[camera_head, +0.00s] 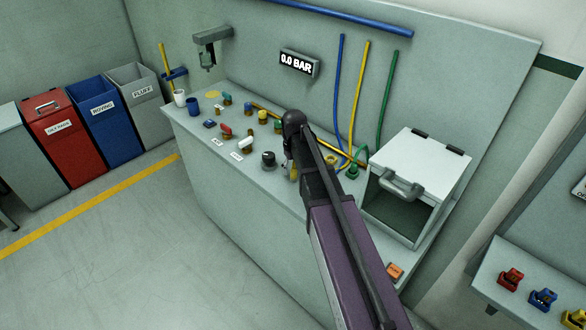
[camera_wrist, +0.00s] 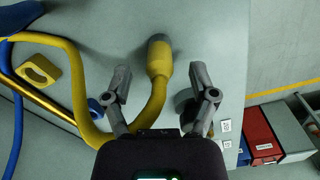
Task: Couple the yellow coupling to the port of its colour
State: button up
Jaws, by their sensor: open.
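My gripper (camera_wrist: 160,80) is open, with one finger on each side of the coupling and gaps between. In the head view my gripper (camera_head: 292,168) is low over the bench and mostly hides the coupling. A yellow block with an opening (camera_wrist: 38,70) sits on the bench; I cannot tell whether it is the yellow port.
A blue ring-shaped part (camera_wrist: 97,108) is close to one finger. A white open-fronted box (camera_head: 420,165) and a green coupling (camera_head: 353,171) stand right of my arm. Several coloured valves, including a yellow one (camera_head: 262,116), occupy the bench's left part. The gauge (camera_head: 299,64) reads 0.0 BAR.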

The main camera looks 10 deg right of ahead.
jog(key=shift+f+b, duration=1.2)
jog(key=shift+f, duration=0.25)
grip_shut()
jog(key=shift+r, duration=0.1)
jog(key=shift+w+r+p, duration=0.1)
jog(key=shift+r+p, duration=2.3)
jog(key=shift+p, duration=0.1)
jog(key=shift+d, duration=0.1)
